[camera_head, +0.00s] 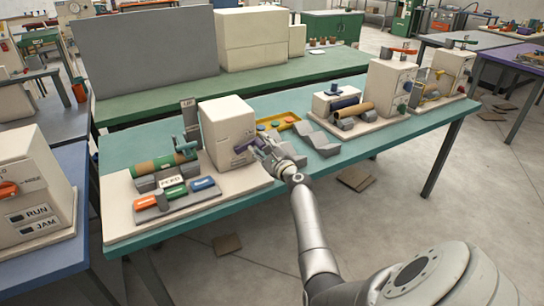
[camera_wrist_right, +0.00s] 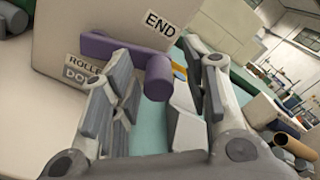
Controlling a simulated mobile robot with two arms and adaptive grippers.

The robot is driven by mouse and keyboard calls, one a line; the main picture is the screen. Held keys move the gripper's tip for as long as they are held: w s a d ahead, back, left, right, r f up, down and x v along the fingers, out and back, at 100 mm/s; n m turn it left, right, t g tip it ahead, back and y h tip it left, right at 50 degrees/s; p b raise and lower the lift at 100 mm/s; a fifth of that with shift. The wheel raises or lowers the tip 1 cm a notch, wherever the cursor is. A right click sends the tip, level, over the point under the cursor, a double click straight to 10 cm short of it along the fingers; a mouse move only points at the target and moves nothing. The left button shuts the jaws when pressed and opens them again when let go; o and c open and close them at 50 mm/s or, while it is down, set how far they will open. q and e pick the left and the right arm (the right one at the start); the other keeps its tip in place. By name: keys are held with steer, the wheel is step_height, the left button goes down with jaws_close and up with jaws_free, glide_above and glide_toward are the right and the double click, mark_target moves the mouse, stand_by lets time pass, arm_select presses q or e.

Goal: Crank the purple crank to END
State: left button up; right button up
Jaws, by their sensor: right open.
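The purple crank (camera_head: 243,146) is on the right face of a cream box (camera_head: 224,120) on the teal table. In the right wrist view the crank (camera_wrist_right: 112,50) has a flat arm running from upper left to a round knob (camera_wrist_right: 158,78) at its right end. An END label (camera_wrist_right: 160,24) is on the box face just above the knob. My right gripper (camera_head: 268,148) is open at the crank. In the wrist view the knob shows between its two fingers (camera_wrist_right: 165,90); contact cannot be told. My left gripper is not in view.
A partly covered ROLLER label (camera_wrist_right: 84,68) sits below the crank. Left of the box are a green-brown roller (camera_head: 160,163) and coloured switches (camera_head: 175,193). To the right are grey wedge blocks (camera_head: 318,141), a yellow tray (camera_head: 284,121) and another cream machine (camera_head: 390,85).

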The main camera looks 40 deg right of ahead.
steer(key=v, duration=1.1)
steer(key=shift+c, duration=0.3)
